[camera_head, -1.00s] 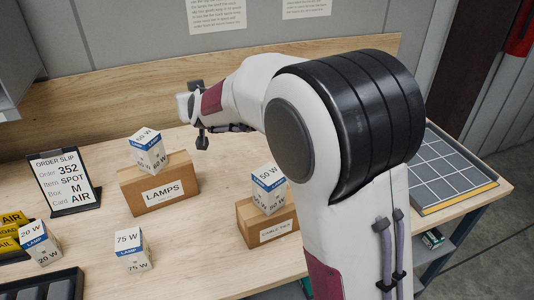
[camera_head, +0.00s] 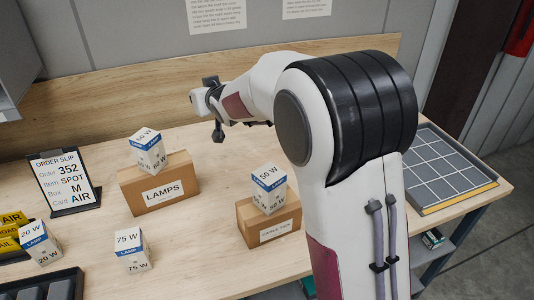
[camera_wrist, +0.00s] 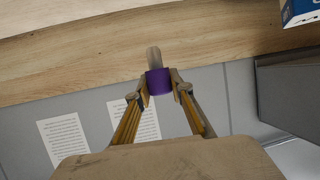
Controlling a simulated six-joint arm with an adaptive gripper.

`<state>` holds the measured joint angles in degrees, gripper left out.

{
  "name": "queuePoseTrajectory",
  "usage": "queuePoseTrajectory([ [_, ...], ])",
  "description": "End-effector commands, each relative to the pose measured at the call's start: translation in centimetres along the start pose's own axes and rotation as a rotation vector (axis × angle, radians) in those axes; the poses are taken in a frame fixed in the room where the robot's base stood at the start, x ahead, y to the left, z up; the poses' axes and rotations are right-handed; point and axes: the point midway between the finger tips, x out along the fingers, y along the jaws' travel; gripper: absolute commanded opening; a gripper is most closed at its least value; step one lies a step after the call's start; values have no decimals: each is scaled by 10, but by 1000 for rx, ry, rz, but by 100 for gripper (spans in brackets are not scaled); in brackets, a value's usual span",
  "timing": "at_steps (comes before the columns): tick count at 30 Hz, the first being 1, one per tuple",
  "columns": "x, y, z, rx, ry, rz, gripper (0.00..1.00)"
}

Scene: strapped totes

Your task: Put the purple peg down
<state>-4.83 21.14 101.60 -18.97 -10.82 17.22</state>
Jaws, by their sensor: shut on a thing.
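The purple peg (camera_wrist: 158,84) shows in the wrist view, a purple block with a grey-brown stem sticking out past the fingertips. My gripper (camera_wrist: 159,88) is shut on it, with one finger on each side of the purple part. The wooden tabletop and back board lie behind the peg in this view. I cannot tell how far the peg is from the surface. In the head view, my arm reaches over the back of the table, and the peg cannot be made out there.
A LAMPS carton (camera_head: 160,184) and a cable ties carton (camera_head: 268,224) each bear a 50 W lamp box. A 75 W box (camera_head: 133,251), a 20 W box (camera_head: 40,243) and an order slip stand (camera_head: 65,182) are nearby. A gridded tray (camera_head: 446,165) lies at right. Bare wood shows between.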

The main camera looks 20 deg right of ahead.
Motion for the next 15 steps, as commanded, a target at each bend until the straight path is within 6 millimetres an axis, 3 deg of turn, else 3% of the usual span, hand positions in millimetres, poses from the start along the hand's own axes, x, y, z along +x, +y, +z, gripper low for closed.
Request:
queuePoseTrajectory([
  [15,12,33,7,-10,-1,-24,0],
])
